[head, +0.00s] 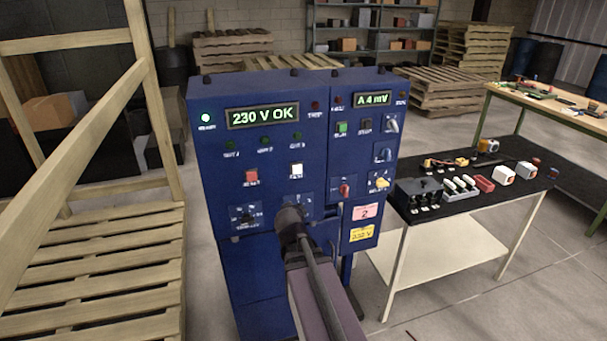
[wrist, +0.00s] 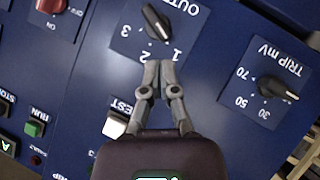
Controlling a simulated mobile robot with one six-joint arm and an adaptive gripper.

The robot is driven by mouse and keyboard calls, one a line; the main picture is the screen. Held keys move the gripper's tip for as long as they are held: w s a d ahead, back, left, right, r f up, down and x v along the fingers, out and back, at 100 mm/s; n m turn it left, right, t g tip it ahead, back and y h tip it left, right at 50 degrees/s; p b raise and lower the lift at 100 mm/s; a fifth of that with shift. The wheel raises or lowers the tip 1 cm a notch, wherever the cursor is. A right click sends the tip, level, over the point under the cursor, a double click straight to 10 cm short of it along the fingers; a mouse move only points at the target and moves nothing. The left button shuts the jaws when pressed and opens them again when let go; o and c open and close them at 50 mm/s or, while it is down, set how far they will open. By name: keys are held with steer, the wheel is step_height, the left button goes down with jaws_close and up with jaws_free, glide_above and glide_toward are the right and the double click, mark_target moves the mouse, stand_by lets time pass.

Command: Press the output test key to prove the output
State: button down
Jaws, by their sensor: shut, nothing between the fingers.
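The test key is a white square push button (wrist: 113,125) with a label ending in "EST" in the wrist view. In the head view the white key (head: 296,170) sits on the blue cabinet front, under the large display (head: 262,115) reading "230 V OK". My gripper (wrist: 158,66) is shut and empty. In the wrist view its fingertips overlap the output plate by the numerals 1 and 2, up and right of the white key. In the head view my gripper (head: 290,215) appears below the key. I cannot tell whether the fingertips touch the panel.
The output selector knob (wrist: 157,20) is close to the fingertips. The TRIP mV knob (wrist: 278,88) is right in the wrist view, the green RUN button (wrist: 34,129) left. A red button (head: 251,177) is left of the key. A black-topped bench (head: 455,205) stands right of the cabinet.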

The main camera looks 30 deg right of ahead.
steer(key=d+r+n+t, duration=0.2)
steer(key=d+r, duration=0.1)
steer(key=r, duration=0.1)
steer(key=w+d+r+n+t, duration=0.1)
steer(key=d+r+n+t, duration=0.1)
steer(key=d+r+t, duration=0.1)
steer(key=d+r+n+t, duration=0.3)
steer(key=r, duration=0.2)
steer(key=shift+w+d+r, duration=0.15)
steer(key=shift+w+d, duration=0.05)
steer(key=shift+w, duration=0.15)
steer(key=shift+s+d+r+n+t+y, duration=0.15)
steer(key=shift+r+n+t+y, duration=0.2)
steer(key=shift+n+t+y, duration=0.2)
steer(key=shift+s+d+r+n+t+y, duration=0.1)
steer(key=shift+r+n+t+y, duration=0.3)
steer(key=shift+n, duration=0.25)
steer(key=s+f+n+g+y+p, duration=0.1)
steer(key=s+f+n+g+y, duration=0.2)
steer(key=s+n+y, duration=0.7)
steer(key=shift+a+n+g+y, duration=0.3)
steer(key=shift+n+g+y, duration=0.35)
steer(key=shift+n+y, duration=1.8)
steer(key=shift+w+h, duration=0.1)
steer(key=shift+h, duration=0.3)
